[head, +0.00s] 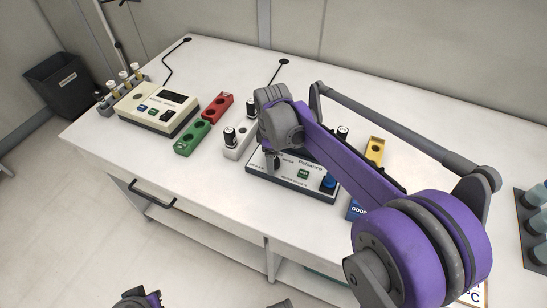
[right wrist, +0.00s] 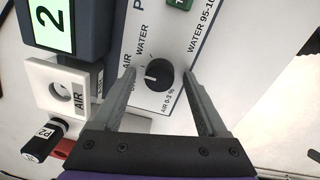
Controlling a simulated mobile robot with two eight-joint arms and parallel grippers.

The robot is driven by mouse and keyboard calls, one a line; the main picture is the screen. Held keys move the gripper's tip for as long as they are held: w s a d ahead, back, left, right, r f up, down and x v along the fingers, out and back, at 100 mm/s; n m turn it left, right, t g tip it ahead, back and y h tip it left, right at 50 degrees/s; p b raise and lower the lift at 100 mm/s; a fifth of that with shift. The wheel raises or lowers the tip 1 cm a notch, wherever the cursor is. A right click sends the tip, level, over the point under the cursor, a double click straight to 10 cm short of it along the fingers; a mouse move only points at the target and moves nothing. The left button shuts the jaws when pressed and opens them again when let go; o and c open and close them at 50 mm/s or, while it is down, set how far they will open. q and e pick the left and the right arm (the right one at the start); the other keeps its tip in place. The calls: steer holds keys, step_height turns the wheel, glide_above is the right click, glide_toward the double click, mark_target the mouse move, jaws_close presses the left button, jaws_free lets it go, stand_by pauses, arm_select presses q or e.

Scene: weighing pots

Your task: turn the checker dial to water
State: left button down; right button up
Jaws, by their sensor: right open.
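The checker (head: 290,186), a white-topped box with a dark base, stands on the bench under my right arm. Its black round dial (right wrist: 159,74) shows in the right wrist view, with AIR and WATER printed beside it. My right gripper (head: 272,163) points down over the checker's left end. In the right wrist view its fingers (right wrist: 160,74) are open, one on each side of the dial; I cannot tell whether they touch it. My left gripper's fingers do not show.
A beige meter (head: 152,110), a green block (head: 192,138), a red block (head: 217,107) and a pale holder (head: 236,148) with black-capped pots stand left of the checker. A yellow block (head: 375,148) is right of it. The bench front left is clear.

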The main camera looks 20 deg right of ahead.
jaws_close()
steer(key=shift+m, duration=0.3)
steer(key=m+p, duration=0.1)
steer(key=m, duration=0.2)
steer(key=shift+m, duration=0.3)
steer(key=shift+w+m, duration=0.1)
steer(key=shift+m, duration=2.2)
jaws_free()
